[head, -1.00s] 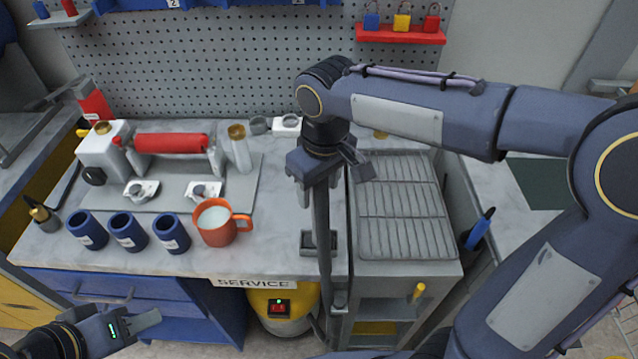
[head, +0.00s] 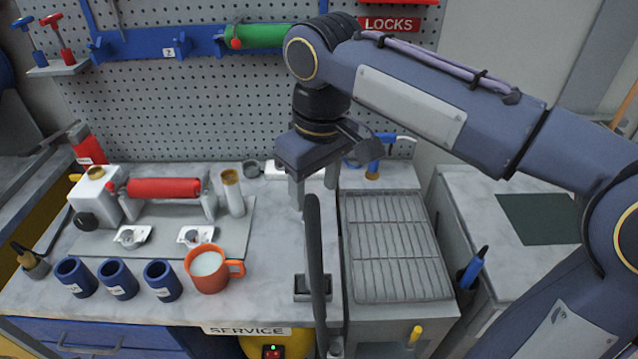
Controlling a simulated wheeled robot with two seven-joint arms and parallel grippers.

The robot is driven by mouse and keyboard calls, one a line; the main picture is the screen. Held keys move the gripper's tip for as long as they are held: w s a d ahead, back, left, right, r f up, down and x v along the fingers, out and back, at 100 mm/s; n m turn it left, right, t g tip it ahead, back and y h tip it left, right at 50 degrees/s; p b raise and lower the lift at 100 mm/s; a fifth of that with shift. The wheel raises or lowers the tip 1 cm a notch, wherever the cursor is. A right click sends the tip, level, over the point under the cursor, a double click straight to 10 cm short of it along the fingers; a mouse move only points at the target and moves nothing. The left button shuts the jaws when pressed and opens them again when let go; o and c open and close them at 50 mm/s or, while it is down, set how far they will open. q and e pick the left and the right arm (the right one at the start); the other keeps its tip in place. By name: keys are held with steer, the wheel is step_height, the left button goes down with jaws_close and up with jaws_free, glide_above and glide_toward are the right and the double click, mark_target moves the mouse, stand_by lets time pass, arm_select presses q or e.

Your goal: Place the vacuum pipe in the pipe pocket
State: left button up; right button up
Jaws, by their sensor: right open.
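The vacuum pipe (head: 316,262) is a dark, slim, near-upright tube at the counter's front edge. Its top end is just below my right gripper (head: 313,187), which is open, with its fingers apart above the pipe. The likely pipe pocket is a small grey holder (head: 299,290) at the front edge. The pipe crosses in front of this holder and runs down past the counter edge. I cannot tell whether it sits inside the holder or only against it. Part of the yellow vacuum (head: 253,346) shows below the SERVICE label. My left gripper is out of view.
An orange mug (head: 208,272) and several blue cups (head: 117,280) stand left of the pipe. A grey ribbed tray (head: 396,250) lies to the right. A red roller unit (head: 163,188) is behind. The pegboard (head: 200,120) closes off the back.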

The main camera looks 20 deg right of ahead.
steer(key=shift+r, duration=0.2)
steer(key=s+d+f+m+t+y, duration=0.3)
steer(key=s+d+f+m, duration=0.4)
steer(key=s+f, duration=0.8)
steer(key=shift+s+d+t, duration=0.15)
steer(key=shift+d+t, duration=0.7)
steer(key=shift+t, duration=0.05)
